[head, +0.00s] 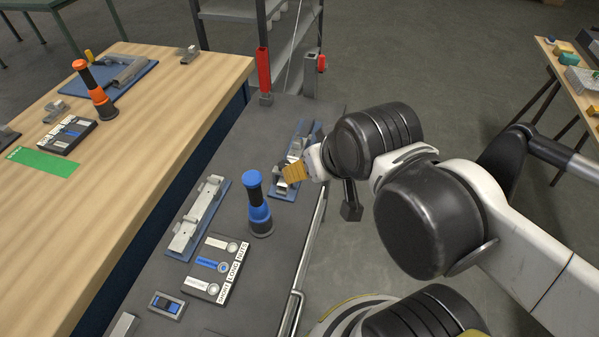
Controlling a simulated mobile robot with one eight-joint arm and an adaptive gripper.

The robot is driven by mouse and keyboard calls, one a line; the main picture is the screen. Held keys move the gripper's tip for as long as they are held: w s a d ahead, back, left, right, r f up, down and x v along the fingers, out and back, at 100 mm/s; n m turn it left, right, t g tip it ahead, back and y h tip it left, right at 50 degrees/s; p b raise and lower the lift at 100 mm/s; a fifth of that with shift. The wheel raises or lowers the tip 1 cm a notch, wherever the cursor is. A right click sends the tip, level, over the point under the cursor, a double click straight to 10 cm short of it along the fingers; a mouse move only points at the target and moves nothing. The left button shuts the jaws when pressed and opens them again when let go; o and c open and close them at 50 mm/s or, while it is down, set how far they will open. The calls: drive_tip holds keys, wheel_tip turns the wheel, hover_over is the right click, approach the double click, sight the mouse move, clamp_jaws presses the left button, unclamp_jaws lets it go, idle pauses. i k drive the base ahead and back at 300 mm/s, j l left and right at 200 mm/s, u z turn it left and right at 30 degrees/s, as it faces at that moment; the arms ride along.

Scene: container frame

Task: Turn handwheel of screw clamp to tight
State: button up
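My gripper (296,172) is over the far part of the dark grey cart top, pointing left. A yellow-brown ribbed piece shows at its tip; I cannot tell whether it is a finger pad or something held. Close to the tip is a grey metal fixture (299,146) on a blue base plate (283,188), partly hidden by my gripper. It may be the screw clamp, but I cannot make out a handwheel. I cannot tell whether my gripper touches the fixture. A second grey fixture (199,215) on a blue plate lies nearer on the left.
A blue-and-black screwdriver-like tool (259,205) stands upright near my gripper. A labelled button box (217,268) and a small switch box (167,305) lie nearer. A wooden table (160,150) stands left, with an orange-black tool (95,90). A metal rail (310,235) borders the cart's right side.

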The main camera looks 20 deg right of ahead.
sight(282, 163)
drive_tip(key=k+l, duration=0.8)
drive_tip(key=l, duration=0.2)
drive_tip(key=j+z, duration=0.05)
